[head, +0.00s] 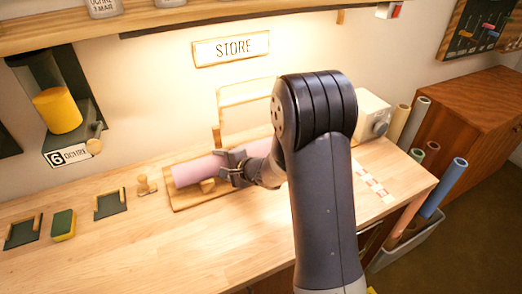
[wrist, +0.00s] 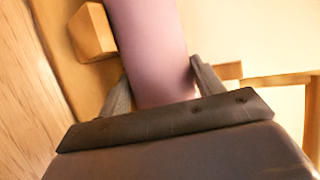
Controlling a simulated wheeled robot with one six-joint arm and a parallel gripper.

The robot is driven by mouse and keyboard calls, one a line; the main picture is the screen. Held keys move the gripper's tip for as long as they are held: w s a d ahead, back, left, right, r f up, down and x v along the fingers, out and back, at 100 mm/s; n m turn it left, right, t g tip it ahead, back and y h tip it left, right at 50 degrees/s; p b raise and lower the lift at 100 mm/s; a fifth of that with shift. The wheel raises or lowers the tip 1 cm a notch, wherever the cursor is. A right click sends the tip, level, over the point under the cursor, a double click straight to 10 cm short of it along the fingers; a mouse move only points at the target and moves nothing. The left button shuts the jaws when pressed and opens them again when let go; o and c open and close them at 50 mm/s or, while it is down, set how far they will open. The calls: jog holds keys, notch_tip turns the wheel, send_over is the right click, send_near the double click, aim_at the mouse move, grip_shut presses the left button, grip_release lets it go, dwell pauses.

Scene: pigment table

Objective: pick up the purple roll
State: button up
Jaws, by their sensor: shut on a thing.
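The purple roll (head: 198,170) is a pale purple cylinder at the wooden board (head: 180,203) on the table, below the STORE sign. My gripper (head: 235,168) is at the roll, with its jaws around it. In the wrist view the roll (wrist: 150,45) runs up from between the two fingers of my gripper (wrist: 158,85), which are shut on it. A small wooden block (head: 208,186) is close beside the roll on the near side. My arm hides the right end of the roll, and I cannot tell whether it is clear of the board.
An upright wooden frame (head: 245,92) stands behind the roll. A wooden stamp (head: 146,186) is to its left, with a green-and-yellow sponge (head: 63,224) farther left. A white box with a knob (head: 371,115) stands at right. Rolls stand in a bin (head: 395,255) past the table's right edge. The front left tabletop is clear.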

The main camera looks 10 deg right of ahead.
jog(key=c, duration=0.6)
jog(key=shift+r, duration=0.15)
